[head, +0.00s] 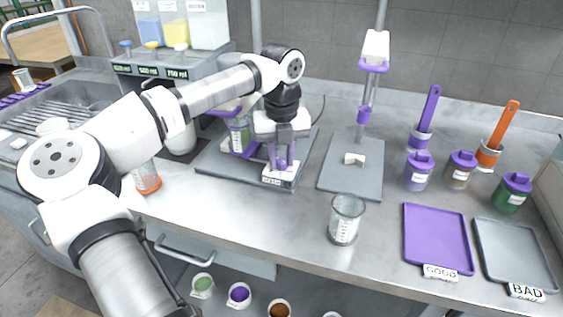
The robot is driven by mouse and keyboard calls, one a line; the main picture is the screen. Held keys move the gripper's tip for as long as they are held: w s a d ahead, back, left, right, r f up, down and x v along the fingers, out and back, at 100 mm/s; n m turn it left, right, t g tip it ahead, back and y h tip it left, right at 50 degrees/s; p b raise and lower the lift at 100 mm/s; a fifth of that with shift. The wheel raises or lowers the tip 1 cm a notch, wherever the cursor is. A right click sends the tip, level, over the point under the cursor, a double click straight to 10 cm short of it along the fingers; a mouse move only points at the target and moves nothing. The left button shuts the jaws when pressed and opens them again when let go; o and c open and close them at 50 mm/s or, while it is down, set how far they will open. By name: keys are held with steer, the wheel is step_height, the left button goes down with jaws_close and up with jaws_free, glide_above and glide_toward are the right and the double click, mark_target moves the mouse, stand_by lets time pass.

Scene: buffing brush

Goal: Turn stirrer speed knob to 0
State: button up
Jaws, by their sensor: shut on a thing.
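The stirrer (215,162) is a grey base plate with a purple-trimmed stand, left of centre on the steel bench. A clear container with green contents (240,135) stands on it, partly hidden by my arm. At the front right corner of the stirrer is a small white control block (279,178) with a label too small to read. The purple speed knob (282,163) sits on this block. My gripper (282,158) points down over the block and is shut on the knob. The knob's setting cannot be read, as the fingers partly cover it.
A second stand with a grey base (352,180) is just right of my gripper. A glass beaker (345,219) stands nearer the front edge. Purple (437,235) and grey (515,250) trays, and several lidded jars, are at right. A dispenser (165,68) stands behind my arm.

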mark_target(282, 160)
steer(key=shift+n+b, duration=0.35)
steer(key=shift+n, duration=0.35)
steer(key=o, duration=1)
steer(key=shift+r, duration=0.1)
step_height(282, 160, up, 14)
steer(key=b, duration=0.1)
steer(key=shift+f, duration=0.2)
